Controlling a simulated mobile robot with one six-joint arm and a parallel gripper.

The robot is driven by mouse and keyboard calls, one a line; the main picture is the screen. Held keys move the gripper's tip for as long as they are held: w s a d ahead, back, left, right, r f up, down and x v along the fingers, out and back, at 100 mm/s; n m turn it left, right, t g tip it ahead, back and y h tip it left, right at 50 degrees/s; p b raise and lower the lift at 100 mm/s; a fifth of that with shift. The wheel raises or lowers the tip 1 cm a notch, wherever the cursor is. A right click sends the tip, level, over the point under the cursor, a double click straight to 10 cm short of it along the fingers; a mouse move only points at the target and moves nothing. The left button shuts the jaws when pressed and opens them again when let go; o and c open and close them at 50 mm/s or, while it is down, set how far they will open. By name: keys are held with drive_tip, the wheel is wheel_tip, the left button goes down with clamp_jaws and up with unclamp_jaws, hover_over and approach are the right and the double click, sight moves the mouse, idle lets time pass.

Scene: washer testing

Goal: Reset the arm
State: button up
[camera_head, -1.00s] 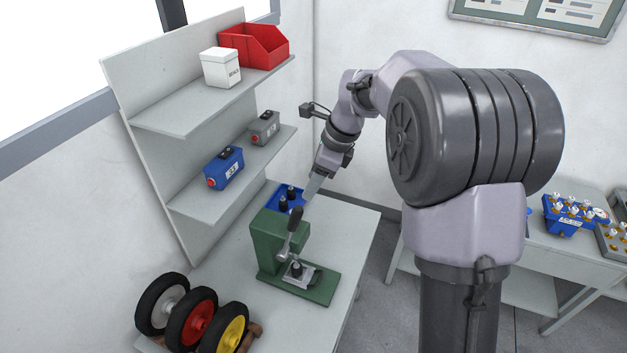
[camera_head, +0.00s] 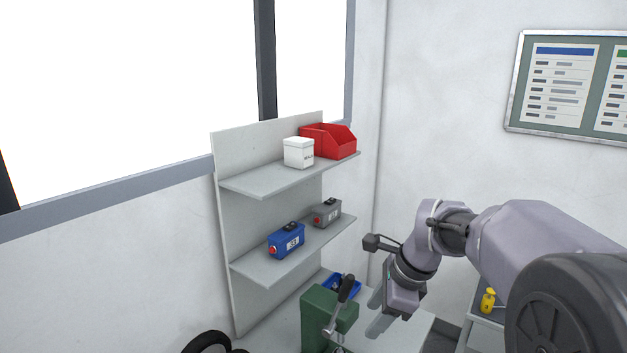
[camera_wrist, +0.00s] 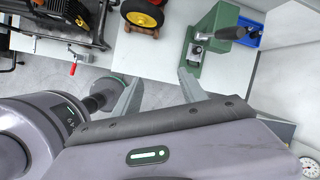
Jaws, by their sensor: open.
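My gripper (camera_head: 381,324) hangs in front of the shelf unit, just right of the green press (camera_head: 316,318). In the wrist view my gripper (camera_wrist: 158,92) has its two fingers spread wide, with nothing between them but the pale table edge and floor. The green press (camera_wrist: 217,42) with its dark lever stands beyond the fingertips there. In the head view my arm reaches in from the lower right. The lower part of the press is cut off by the frame's edge.
The shelf unit (camera_head: 225,225) holds a red bin (camera_head: 330,141), white box (camera_head: 298,153), blue box (camera_head: 287,241) and grey box (camera_head: 327,213). A blue tray (camera_head: 343,284) sits behind the press. A yellow-hubbed wheel (camera_wrist: 142,13) is near the table edge. A yellow bottle (camera_head: 487,301) stands at right.

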drive_tip(key=s+a+f+n+t+b, duration=0.1)
drive_tip(key=s+f+n+b, duration=0.6)
drive_tip(key=s+f+b, duration=0.6)
drive_tip(key=s+a+f+n+t+h+b, duration=0.1)
drive_tip(key=s+f+n+t+b, duration=0.1)
drive_tip(key=s+f+n+b, duration=0.6)
drive_tip(key=s+f+b, duration=0.5)
drive_tip(key=f+b, duration=0.4)
drive_tip(key=b, duration=0.2)
drive_tip(key=shift+f+n, duration=0.3)
